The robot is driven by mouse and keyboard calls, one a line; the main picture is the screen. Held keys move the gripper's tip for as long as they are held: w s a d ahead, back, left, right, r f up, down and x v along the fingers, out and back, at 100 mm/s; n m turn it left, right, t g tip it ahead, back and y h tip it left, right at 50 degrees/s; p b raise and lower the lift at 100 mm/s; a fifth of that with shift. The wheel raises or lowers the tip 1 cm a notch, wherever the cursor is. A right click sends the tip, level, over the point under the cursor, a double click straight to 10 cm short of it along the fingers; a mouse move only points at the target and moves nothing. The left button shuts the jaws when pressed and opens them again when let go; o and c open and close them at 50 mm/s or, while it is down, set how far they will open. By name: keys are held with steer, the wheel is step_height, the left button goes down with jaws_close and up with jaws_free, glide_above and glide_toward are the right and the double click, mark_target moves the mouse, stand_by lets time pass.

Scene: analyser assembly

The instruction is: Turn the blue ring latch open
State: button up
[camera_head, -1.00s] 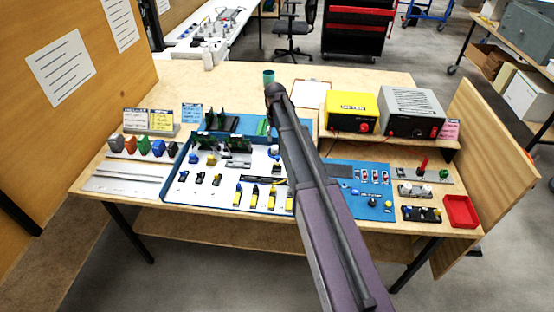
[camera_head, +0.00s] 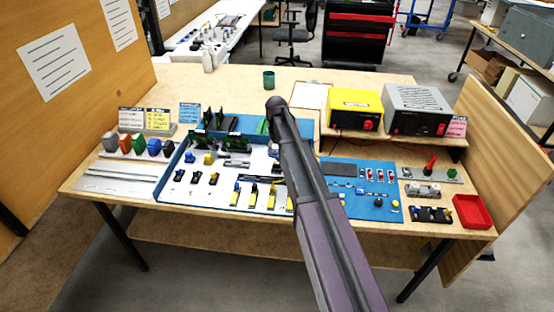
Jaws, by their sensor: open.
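I cannot single out the blue ring latch; several small parts are too small to tell apart. A shallow tray with a blue rim (camera_head: 158,190) lies mid-table and holds black, yellow and blue parts. A blue panel (camera_head: 345,203) with small knobs and red-and-white parts lies to its right. My arm crosses the picture from the bottom to the back of the tray and covers the tray's right side. My gripper does not show; the arm hides whatever is behind it.
A yellow box (camera_head: 354,109) and a grey box (camera_head: 418,109) stand on a raised shelf at the back right. A red bin (camera_head: 473,212) sits at the right front. A green cup (camera_head: 269,80) stands behind.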

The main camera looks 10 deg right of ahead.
steer(key=shift+f+b, duration=1.25)
steer(key=shift+f, duration=0.3)
jaws_close()
